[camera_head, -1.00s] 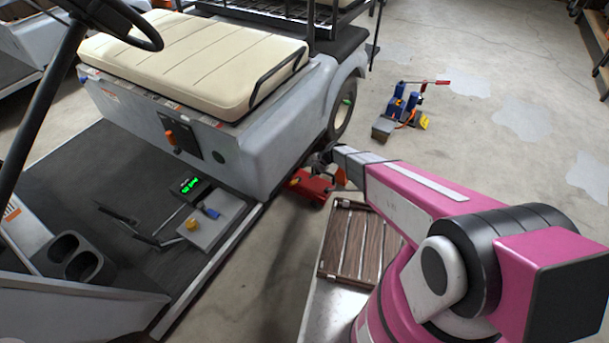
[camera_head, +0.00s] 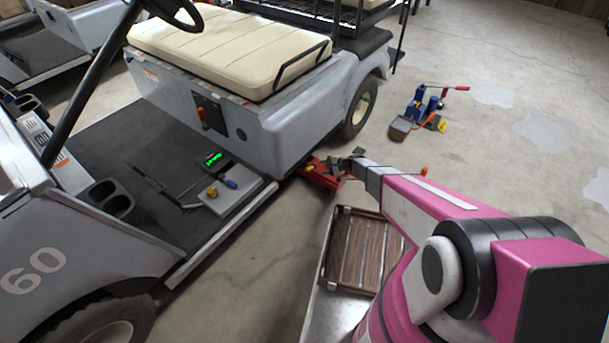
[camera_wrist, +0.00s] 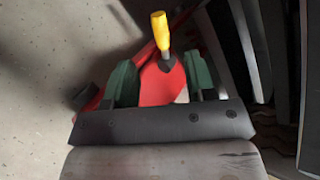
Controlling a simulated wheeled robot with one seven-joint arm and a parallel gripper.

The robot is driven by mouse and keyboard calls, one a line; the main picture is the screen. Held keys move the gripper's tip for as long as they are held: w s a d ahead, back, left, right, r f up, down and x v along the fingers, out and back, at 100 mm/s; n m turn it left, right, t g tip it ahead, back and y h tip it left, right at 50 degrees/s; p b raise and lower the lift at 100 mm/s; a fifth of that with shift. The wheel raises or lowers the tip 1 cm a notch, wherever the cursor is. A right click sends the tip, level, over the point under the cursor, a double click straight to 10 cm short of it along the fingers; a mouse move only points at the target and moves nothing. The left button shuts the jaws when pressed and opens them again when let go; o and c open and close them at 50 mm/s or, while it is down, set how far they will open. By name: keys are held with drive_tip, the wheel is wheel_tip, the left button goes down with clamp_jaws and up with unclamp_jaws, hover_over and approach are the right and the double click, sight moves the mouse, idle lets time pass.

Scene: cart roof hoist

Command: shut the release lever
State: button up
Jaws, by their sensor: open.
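The red floor jack (camera_head: 322,178) sits on the floor by the cart's side, low under its sill. In the wrist view, a short lever with a yellow grip (camera_wrist: 160,30) stands up from the red jack body (camera_wrist: 160,85); I take it as the release lever, though no label shows. My gripper (camera_wrist: 161,78) is open, its two green fingers on either side of the red body, with the yellow grip beyond and between the fingertips. Contact cannot be told. In the head view my gripper (camera_head: 345,163) is at the jack, its fingers mostly hidden.
The grey cart (camera_head: 285,125) stands close on the left, with a cream seat (camera_head: 225,50). A wooden slatted board (camera_head: 357,250) lies in front of me. An orange knob (camera_head: 424,171) shows behind my arm. A blue jack (camera_head: 418,110) stands farther back on open concrete.

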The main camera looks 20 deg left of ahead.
sight(309, 169)
drive_tip(key=x, duration=1)
clamp_jaws()
